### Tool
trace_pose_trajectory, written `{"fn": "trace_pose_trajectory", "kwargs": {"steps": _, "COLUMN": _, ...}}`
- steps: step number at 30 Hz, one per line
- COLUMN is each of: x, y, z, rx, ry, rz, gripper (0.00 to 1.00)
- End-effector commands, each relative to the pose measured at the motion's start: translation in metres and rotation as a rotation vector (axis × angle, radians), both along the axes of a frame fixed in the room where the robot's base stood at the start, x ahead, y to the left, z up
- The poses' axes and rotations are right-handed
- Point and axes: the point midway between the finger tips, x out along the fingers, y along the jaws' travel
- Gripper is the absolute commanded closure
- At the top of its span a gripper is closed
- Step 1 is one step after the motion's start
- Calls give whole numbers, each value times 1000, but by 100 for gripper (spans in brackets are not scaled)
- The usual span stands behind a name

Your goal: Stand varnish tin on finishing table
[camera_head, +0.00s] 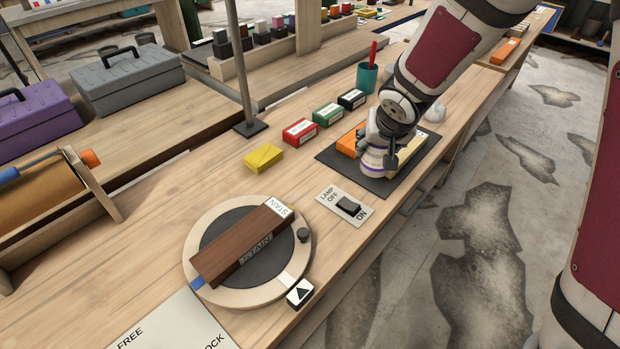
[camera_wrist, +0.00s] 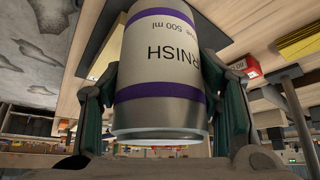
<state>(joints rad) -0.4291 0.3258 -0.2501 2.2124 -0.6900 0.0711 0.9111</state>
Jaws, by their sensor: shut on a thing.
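The varnish tin (camera_head: 377,162) is pale with purple bands and sits at the dark mat on the wooden table. It fills the middle of the wrist view (camera_wrist: 165,70), where its label reads upside down, with "RNISH" and "500 ml" visible. My gripper (camera_head: 380,148) is shut on the tin, with one green finger on each side in the wrist view (camera_wrist: 165,100). The tin looks upright in the head view. I cannot tell whether its base touches the mat. The wooden table (camera_head: 225,172) runs through the middle of the head view.
An orange block (camera_head: 348,142) lies on the dark mat (camera_head: 337,157) beside the tin. Yellow (camera_head: 263,159), red (camera_head: 300,132) and green (camera_head: 328,114) boxes stand to the left. A lamp switch (camera_head: 348,207) and a turntable (camera_head: 219,290) bearing a brown stain block (camera_head: 240,245) lie nearer.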

Motion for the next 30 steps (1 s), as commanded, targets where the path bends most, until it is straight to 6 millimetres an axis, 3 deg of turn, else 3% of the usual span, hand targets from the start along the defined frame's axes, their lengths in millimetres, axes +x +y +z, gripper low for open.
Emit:
{"fn": "trace_pose_trajectory", "kwargs": {"steps": 1, "x": 13, "y": 18, "z": -3, "rx": 2, "ry": -5, "rz": 2, "gripper": 90}}
{"fn": "trace_pose_trajectory", "kwargs": {"steps": 6, "x": 35, "y": 73, "z": 2, "rx": 2, "ry": -5, "rz": -12, "gripper": 90}}
{"fn": "trace_pose_trajectory", "kwargs": {"steps": 12, "x": 43, "y": 137, "z": 10, "rx": 3, "ry": -3, "rz": -38, "gripper": 90}}
{"fn": "trace_pose_trajectory", "kwargs": {"steps": 15, "x": 42, "y": 156, "z": 15, "rx": 2, "ry": -1, "rz": -47, "gripper": 90}}
{"fn": "trace_pose_trajectory", "kwargs": {"steps": 19, "x": 40, "y": 165, "z": 8, "rx": -1, "ry": 1, "rz": -53, "gripper": 90}}
{"fn": "trace_pose_trajectory", "kwargs": {"steps": 24, "x": 40, "y": 166, "z": -21, "rx": -3, "ry": 3, "rz": -54, "gripper": 90}}
{"fn": "trace_pose_trajectory", "kwargs": {"steps": 30, "x": 40, "y": 165, "z": -43, "rx": -2, "ry": 1, "rz": -55, "gripper": 90}}
